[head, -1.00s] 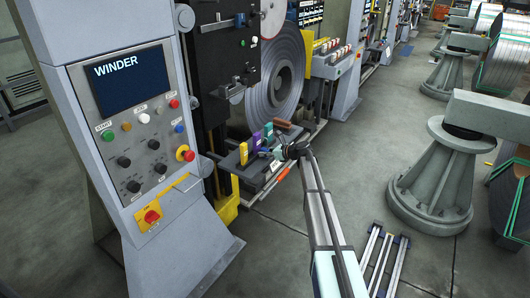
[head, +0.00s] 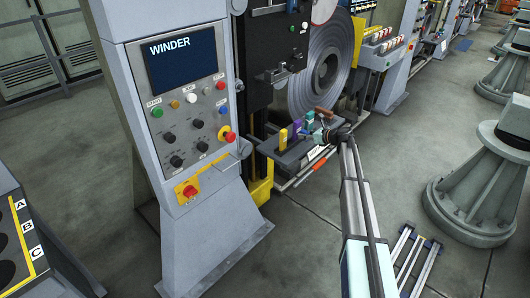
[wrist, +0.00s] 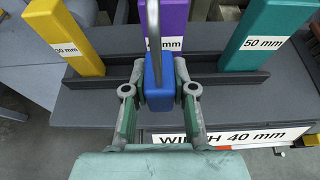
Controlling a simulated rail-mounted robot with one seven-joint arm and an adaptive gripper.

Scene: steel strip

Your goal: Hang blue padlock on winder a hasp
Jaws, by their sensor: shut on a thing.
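In the wrist view the blue padlock (wrist: 158,85) is between the two fingers of my gripper (wrist: 160,90), which are shut on it. Its grey shackle points up the picture, in front of the purple block. In the head view my gripper (head: 325,136) is beside the coloured blocks on the winder's grey shelf; the padlock is too small there to make out. The winder console (head: 185,110) stands to the left, with a red knob on a yellow plate (head: 187,191) low on its face. I cannot make out the hasp clearly.
Yellow (wrist: 65,35), purple (wrist: 174,20) and teal (wrist: 263,40) width blocks stand in a dark rack on the shelf (wrist: 100,115). A steel coil (head: 318,75) is behind. A dark unit marked A, B, C (head: 50,265) is at lower left. Open floor (head: 310,250) lies in front.

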